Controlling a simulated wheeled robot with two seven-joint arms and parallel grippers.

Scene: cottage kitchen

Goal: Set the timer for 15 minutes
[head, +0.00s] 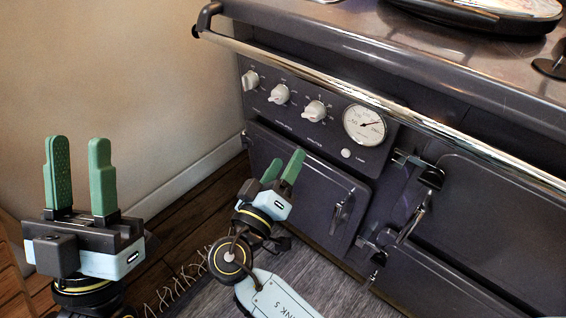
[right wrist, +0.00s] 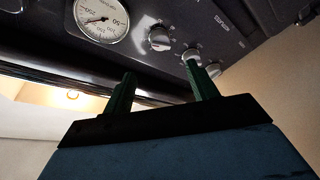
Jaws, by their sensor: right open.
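The cooker's control panel carries three pale knobs: a left knob (head: 250,80), a middle knob (head: 279,94) and a right knob (head: 314,111). Their labels are too small to read surely, so I cannot tell which is the timer. My right gripper (head: 286,158) is open and empty, below the panel and apart from the knobs. In the right wrist view, which is turned over, its green fingers (right wrist: 159,70) point toward the panel, with the right knob (right wrist: 159,38) beyond them. My left gripper (head: 78,142) is open and empty, fingers up, near the wall.
A round white gauge (head: 364,125) sits right of the knobs, with a small pale button (head: 346,153) below it. A metal rail (head: 350,88) juts out above the panel. Oven doors with handles (head: 340,215) are below.

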